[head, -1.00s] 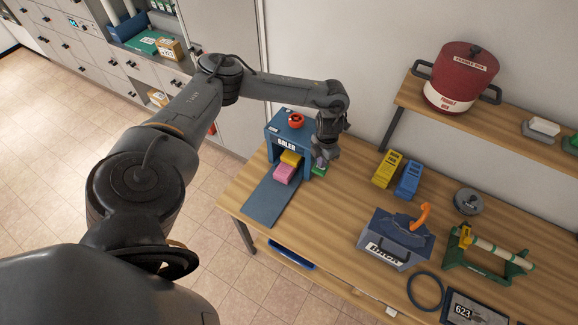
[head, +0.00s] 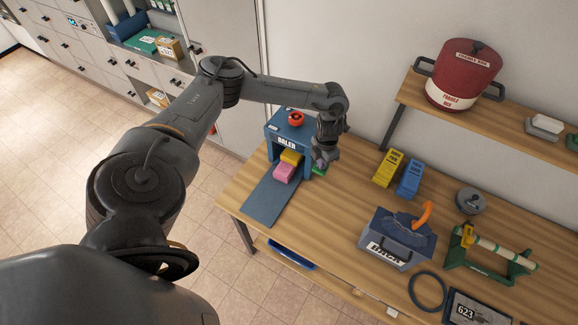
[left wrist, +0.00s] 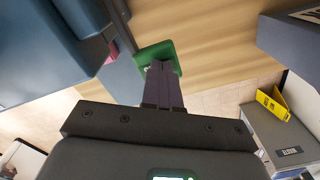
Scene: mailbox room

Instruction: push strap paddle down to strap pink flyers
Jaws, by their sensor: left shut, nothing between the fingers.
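The blue baler (head: 288,137) stands at the table's left end. A pink flyer bundle (head: 284,174) lies at its mouth, with a yellow piece (head: 291,157) just behind it; a sliver of pink (left wrist: 114,52) shows in the left wrist view. The green strap paddle (head: 319,171) is at the baler's right side, mostly hidden by my arm; it also shows in the left wrist view (left wrist: 152,53). My left gripper (head: 323,161) is shut and empty. Its fingertips (left wrist: 161,67) are at the paddle, overlapping its near edge; I cannot tell whether they touch. My right gripper is out of view.
A grey-blue ramp (head: 270,202) runs forward from the baler. Yellow (head: 387,168) and blue (head: 409,178) blocks stand to the right, with a dark blue box (head: 395,240) nearer. Bare table lies between the baler and these.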

